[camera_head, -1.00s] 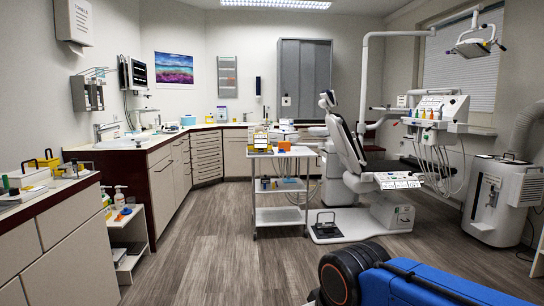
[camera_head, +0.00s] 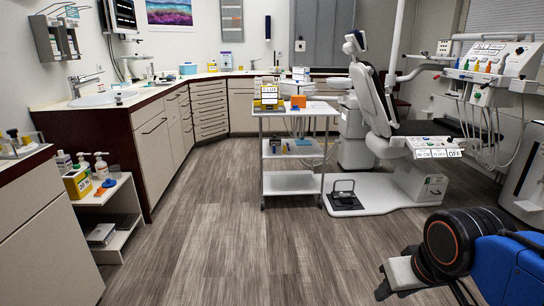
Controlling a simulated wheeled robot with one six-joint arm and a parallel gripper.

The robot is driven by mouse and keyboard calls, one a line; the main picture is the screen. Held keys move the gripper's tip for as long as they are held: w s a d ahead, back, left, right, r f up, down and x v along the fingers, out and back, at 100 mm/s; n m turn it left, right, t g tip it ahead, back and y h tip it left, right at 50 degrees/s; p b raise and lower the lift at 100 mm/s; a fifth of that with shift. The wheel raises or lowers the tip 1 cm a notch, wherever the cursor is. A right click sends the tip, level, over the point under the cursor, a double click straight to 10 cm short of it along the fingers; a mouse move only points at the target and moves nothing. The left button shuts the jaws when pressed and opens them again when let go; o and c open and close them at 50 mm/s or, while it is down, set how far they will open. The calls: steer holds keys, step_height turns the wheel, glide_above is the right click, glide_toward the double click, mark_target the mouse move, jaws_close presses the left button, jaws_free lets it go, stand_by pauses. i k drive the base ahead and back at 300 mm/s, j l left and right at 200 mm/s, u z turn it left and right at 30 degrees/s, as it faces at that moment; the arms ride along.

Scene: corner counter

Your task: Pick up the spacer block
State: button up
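I cannot say for sure which thing is the spacer block. A small orange block (camera_head: 298,102) stands on the top shelf of the white cart (camera_head: 288,183), beside a yellow box with a label (camera_head: 270,96). My arm shows at the lower right, with a blue link and a dark round joint. A grey part with a dark tip juts out to the left of that joint, over the floor. It may belong to my gripper, but its fingers cannot be made out. It is far from the cart and touches nothing that I can see.
The wooden floor (camera_head: 200,235) is clear in front of the cart. A low white shelf (camera_head: 115,215) with bottles and a yellow box stands at the left, by the counter. The dental chair (camera_head: 375,115), its base and a black foot pedal (camera_head: 345,197) stand right of the cart.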

mark_target(300, 100)
steer(key=i+z, duration=0.2)
steer(key=i, duration=1.5)
